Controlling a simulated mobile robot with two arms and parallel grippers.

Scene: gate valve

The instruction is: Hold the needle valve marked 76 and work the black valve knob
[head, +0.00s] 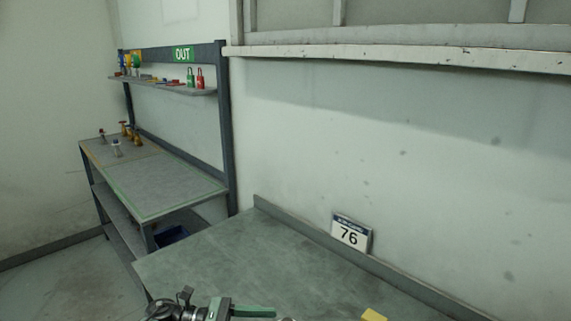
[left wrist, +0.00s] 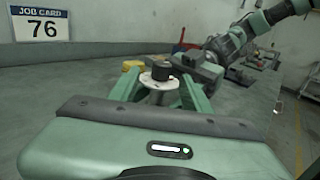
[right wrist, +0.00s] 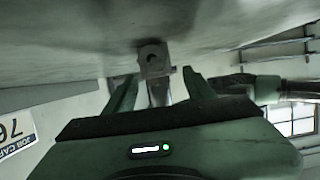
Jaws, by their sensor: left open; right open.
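In the left wrist view a small valve with a black knob (left wrist: 163,70) above a pale round disc (left wrist: 158,82) stands between the fingers of my left gripper (left wrist: 160,92). The fingers are open, with one on each side; contact cannot be told. In the right wrist view a grey metal valve part with a round hole (right wrist: 152,58) lies just ahead of my open right gripper (right wrist: 160,80), between and beyond its fingertips. The white job card marked 76 (head: 349,234) stands at the back of the bench. The head view cuts off the valve.
The grey-green bench (head: 225,255) has a raised back edge along the wall. A yellow block (head: 373,315) lies at its front. A second bench (head: 160,185) at the left carries small valves (head: 128,133), with padlocks (head: 195,78) on the shelf above. My two arms are close together.

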